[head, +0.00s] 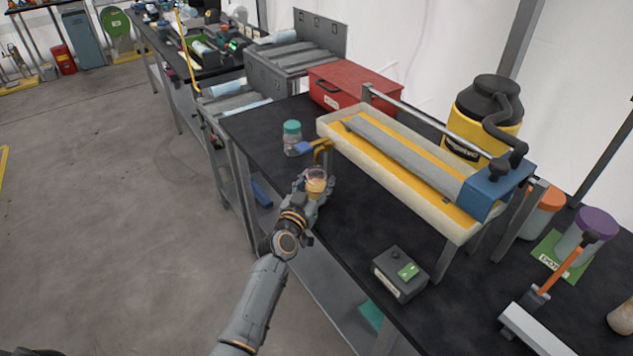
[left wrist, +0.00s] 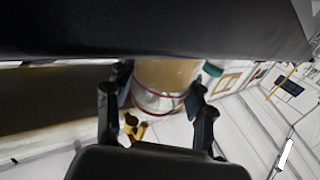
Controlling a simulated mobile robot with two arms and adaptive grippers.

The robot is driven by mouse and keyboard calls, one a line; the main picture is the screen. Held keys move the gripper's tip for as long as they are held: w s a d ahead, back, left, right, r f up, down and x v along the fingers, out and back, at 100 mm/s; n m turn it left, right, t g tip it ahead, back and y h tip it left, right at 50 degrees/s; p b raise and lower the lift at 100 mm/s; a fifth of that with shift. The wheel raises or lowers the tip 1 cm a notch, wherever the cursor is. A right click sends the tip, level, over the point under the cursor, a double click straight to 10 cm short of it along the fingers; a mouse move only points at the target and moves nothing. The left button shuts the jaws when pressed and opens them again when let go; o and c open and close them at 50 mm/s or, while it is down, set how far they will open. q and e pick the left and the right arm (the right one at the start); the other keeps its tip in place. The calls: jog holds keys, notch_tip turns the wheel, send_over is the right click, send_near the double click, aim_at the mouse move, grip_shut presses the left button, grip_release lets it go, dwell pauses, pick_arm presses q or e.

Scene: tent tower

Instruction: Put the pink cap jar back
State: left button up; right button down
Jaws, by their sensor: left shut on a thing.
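My left gripper (head: 318,188) is shut on a small clear jar (head: 316,180) with peach-tan contents and a pinkish rim, held at the front edge of the black bench. In the left wrist view the same jar (left wrist: 162,88) sits between the two fingers (left wrist: 157,105), with a thin red ring around it. I cannot clearly make out a pink cap. A green mat (head: 541,252) with a printed label lies at the right of the bench, under a purple-capped jar (head: 590,232). My right gripper is not in view.
On the bench (head: 345,222) are a teal-capped jar (head: 292,138), a long pale trough (head: 385,166), an orange-capped jar (head: 545,205), a grey box (head: 400,272) and a tan container (head: 622,318). A red case (head: 350,85) stands behind. The floor at left is clear.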

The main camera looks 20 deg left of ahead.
pick_arm(q)
jog(key=shift+d+f, duration=0.1)
jog(key=shift+f, duration=0.1)
jog(key=o, duration=1.2)
jog(key=shift+o, duration=0.2)
jog(key=shift+b, duration=0.3)
